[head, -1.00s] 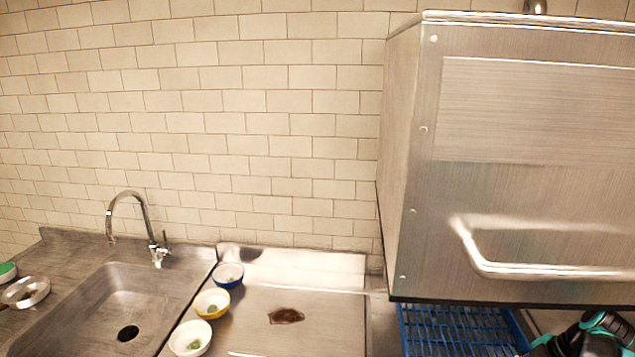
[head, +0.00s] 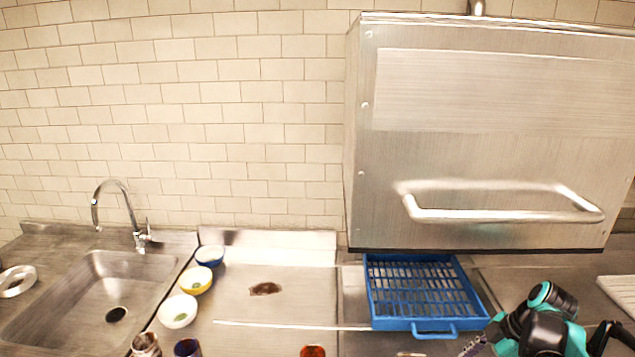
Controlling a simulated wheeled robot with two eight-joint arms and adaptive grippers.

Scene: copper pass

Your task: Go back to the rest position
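A black and teal section of my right arm (head: 545,325) shows at the lower right, beside the near right corner of a blue rack (head: 432,325). My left arm and gripper are out of view. The steel dishwasher hood (head: 470,130) is raised, with a gap between its lower edge and the rack. Its bar handle (head: 505,215) faces me. The part of the rack that shows has no dishes in it.
A white bowl (head: 177,312), a yellow-rimmed bowl (head: 196,281) and a blue bowl (head: 210,257) line the counter right of the sink (head: 120,285). A faucet (head: 137,235) stands behind the sink. Dark-topped containers (head: 187,348) are cut off below. The counter's middle is mostly clear.

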